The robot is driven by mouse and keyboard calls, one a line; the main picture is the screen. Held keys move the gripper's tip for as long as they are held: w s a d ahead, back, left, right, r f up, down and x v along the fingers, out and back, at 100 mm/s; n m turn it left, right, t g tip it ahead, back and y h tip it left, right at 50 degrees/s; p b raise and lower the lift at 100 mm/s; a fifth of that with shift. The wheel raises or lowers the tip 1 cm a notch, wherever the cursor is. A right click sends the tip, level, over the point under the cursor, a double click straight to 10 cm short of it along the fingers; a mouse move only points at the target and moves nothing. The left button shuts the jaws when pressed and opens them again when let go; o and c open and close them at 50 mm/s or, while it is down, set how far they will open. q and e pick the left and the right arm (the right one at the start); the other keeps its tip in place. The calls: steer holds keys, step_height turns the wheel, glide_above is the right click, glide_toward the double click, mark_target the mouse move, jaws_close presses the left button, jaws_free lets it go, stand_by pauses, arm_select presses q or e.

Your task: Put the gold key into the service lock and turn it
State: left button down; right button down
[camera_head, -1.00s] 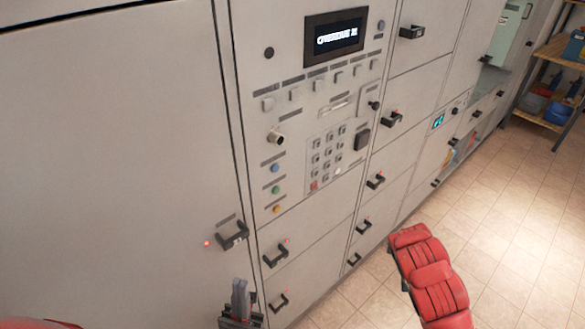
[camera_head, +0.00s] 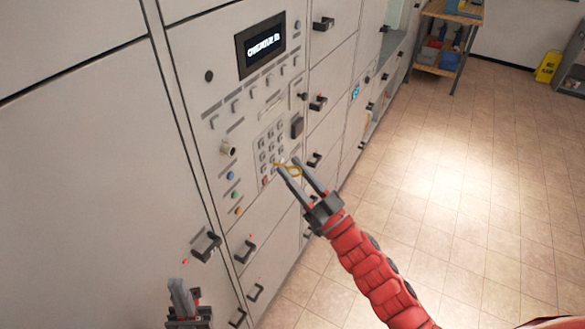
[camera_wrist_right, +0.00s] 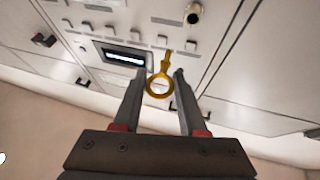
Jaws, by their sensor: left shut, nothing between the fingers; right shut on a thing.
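The gold key (camera_head: 294,170) is held by its ring between the fingertips of my right gripper (camera_head: 301,178), in front of the keypad on the grey panel. In the right wrist view the gold key (camera_wrist_right: 160,83) has its ring between the fingers and its shaft pointing up toward the panel. A round silver lock barrel (camera_head: 228,148), which looks like the service lock, sticks out left of the keypad. It also shows in the right wrist view (camera_wrist_right: 193,13), up and right of the key, apart from it. My left gripper (camera_head: 182,296) is shut and empty at the lower left.
The panel has a lit display (camera_head: 260,46), a keypad (camera_head: 270,151) and colored buttons (camera_head: 232,194). Black handles (camera_head: 206,245) stick out from the locker doors. The tiled floor (camera_head: 440,190) is open on the right, with a shelf (camera_head: 447,45) at the back.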

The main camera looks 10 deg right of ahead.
steer(key=w+a+y+b, duration=0.1)
steer(key=w+a+b, duration=0.3)
steer(key=a, duration=0.4)
steer(key=shift+a+r+b, duration=0.2)
steer(key=shift+r+b, duration=0.15)
steer(key=shift+b, duration=0.35)
steer(key=shift+f, duration=0.15)
stand_by(0.7)
steer(key=shift+w+a+b, duration=0.7)
steer(key=shift+a+b, duration=0.05)
steer(key=shift+a, duration=0.25)
stand_by(2.2)
